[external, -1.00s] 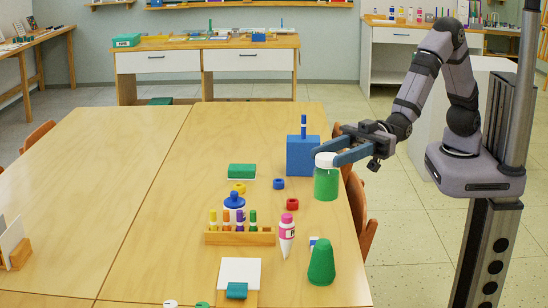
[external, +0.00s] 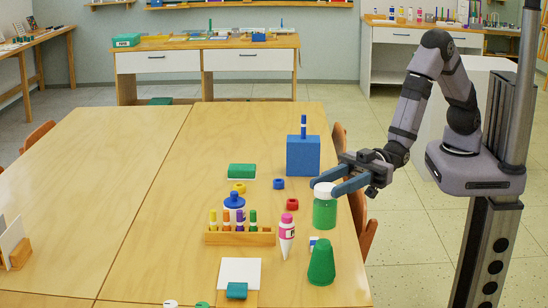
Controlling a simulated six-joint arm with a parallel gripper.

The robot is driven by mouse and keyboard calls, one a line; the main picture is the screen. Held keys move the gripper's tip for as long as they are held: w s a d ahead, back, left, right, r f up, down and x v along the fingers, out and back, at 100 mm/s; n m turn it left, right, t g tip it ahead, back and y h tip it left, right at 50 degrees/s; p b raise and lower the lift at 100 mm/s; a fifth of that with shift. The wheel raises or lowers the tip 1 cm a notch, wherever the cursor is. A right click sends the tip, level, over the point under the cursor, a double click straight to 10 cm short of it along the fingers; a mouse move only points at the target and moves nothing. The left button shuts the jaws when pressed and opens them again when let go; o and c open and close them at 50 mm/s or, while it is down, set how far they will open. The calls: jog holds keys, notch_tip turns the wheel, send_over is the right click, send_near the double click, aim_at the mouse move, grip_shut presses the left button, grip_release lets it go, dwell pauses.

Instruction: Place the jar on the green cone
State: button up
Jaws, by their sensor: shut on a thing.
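The jar (external: 324,212) is green with a white lid and stands upright in the grip, near the table's right edge. My gripper (external: 331,187) is shut on it near the lid, reaching in from the right. The green cone (external: 321,263) has a flat, narrow top and stands upright on the table, nearer the camera than the jar. In the picture the jar is just above the cone, with a small gap between them. I cannot tell how high the jar is above the table.
A small white and blue item (external: 313,242) is partly hidden behind the cone. A wooden rack (external: 240,237) holds several paint tubes. A blue block (external: 303,156) stands behind the jar. The table's left half is mostly clear.

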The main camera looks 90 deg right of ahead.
aim_at(331, 200)
jog(key=shift+f, duration=1.8)
jog(key=shift+f, duration=0.15)
jog(key=o, duration=1.3)
jog(key=shift+s+d, duration=0.15)
jog(key=shift+p+v, duration=0.5)
jog(key=shift+v, duration=5.3)
